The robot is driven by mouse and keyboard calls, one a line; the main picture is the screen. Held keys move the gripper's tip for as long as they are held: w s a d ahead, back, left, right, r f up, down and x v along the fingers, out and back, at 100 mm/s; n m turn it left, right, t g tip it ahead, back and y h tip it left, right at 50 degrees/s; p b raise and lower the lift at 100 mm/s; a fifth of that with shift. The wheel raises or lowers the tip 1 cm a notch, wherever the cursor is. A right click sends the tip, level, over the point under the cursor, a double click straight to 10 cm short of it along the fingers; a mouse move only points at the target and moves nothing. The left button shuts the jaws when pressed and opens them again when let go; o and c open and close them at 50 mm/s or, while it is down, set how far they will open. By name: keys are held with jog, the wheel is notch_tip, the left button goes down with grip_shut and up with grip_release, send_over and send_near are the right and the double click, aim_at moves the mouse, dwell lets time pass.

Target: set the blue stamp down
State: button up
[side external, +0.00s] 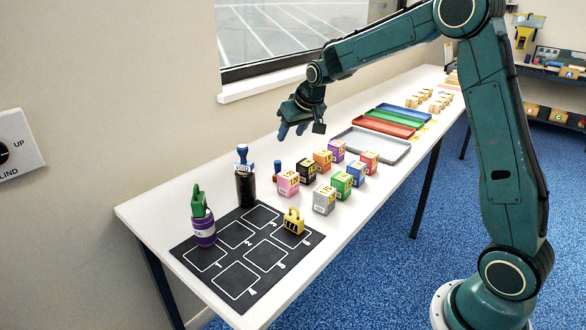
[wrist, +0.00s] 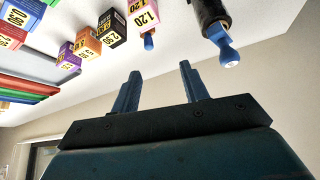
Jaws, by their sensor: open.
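The blue stamp (side external: 277,170) is a small piece with a blue knob and a reddish-brown lower part. It stands on the white table just behind the pink box, off the dark mat. In the wrist view the stamp (wrist: 149,41) shows beyond my fingertips, partly cut off by the pink box. My gripper (side external: 292,133) is in the air above the table, higher than the stamp and apart from it. In the wrist view my gripper (wrist: 160,69) has its two blue fingers spread, with nothing between them.

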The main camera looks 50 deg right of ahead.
jog(key=s+a+r+n, duration=0.1)
jog(key=s+a+r, duration=0.25)
jog(key=s, duration=0.55)
jog(key=s+a+r+y, duration=0.1)
jog(key=s+a+r, duration=0.25)
jog(key=s, duration=0.45)
jog(key=s+a+r+n, duration=0.1)
jog(key=s+a+r, duration=0.25)
jog(key=s, duration=0.55)
jog(key=s+a+f, duration=0.1)
jog(key=s+f, duration=0.1)
jog(key=s, duration=0.3)
jog(key=s+a+f+n, duration=0.1)
jog(key=s, duration=0.4)
jog(key=shift+a+f+g+y, duration=0.3)
jog(key=shift+f, duration=0.1)
